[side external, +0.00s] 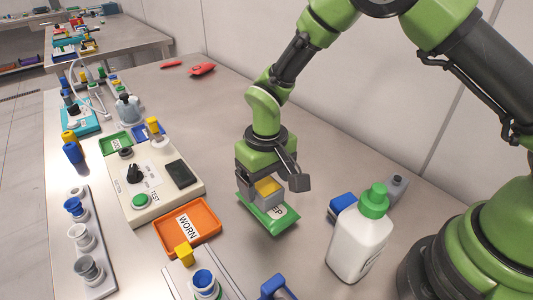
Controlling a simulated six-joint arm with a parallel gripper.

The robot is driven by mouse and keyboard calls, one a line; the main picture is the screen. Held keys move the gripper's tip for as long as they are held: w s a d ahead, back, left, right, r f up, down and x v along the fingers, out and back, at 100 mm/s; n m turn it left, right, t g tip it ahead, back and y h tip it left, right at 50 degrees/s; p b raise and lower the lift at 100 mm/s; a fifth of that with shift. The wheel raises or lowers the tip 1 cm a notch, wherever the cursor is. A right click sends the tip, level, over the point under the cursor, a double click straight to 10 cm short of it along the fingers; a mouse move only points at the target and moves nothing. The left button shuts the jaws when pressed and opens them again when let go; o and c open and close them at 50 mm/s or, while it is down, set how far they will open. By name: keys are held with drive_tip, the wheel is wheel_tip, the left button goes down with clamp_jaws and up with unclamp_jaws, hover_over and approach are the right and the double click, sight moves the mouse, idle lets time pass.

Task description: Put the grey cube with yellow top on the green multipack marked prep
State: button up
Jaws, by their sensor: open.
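The grey cube with yellow top (268,190) appears to sit on the green multipack (280,222), over its left part. The pack lies flat on the bench; its white label is partly hidden, with "EP" readable. My gripper (271,180) is open, pointing down right at the cube, with a dark finger to the right of the cube and green-and-dark gripper parts above and behind it. The gripper hides part of the cube's back, and I cannot tell whether a finger touches it.
An orange tray marked WORN (207,238) and a beige test box (160,205) stand to the left. A white bottle with green cap (358,240) and a blue block (342,206) stand to the right.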

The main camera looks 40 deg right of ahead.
wheel_tip(320, 180, up, 10)
drive_tip(key=shift+r, duration=0.15)
wheel_tip(320, 180, up, 6)
drive_tip(key=t, duration=0.1)
hover_over(267, 186)
drive_tip(key=s+d, duration=0.2)
drive_tip(key=s+d+r+m+t+y, duration=0.2)
drive_tip(key=s+d+r+m+t, duration=0.1)
drive_tip(key=s+d+r, duration=0.45)
drive_tip(key=s+r+m+t, duration=0.1)
drive_tip(key=s+t, duration=0.2)
drive_tip(key=s, duration=0.6)
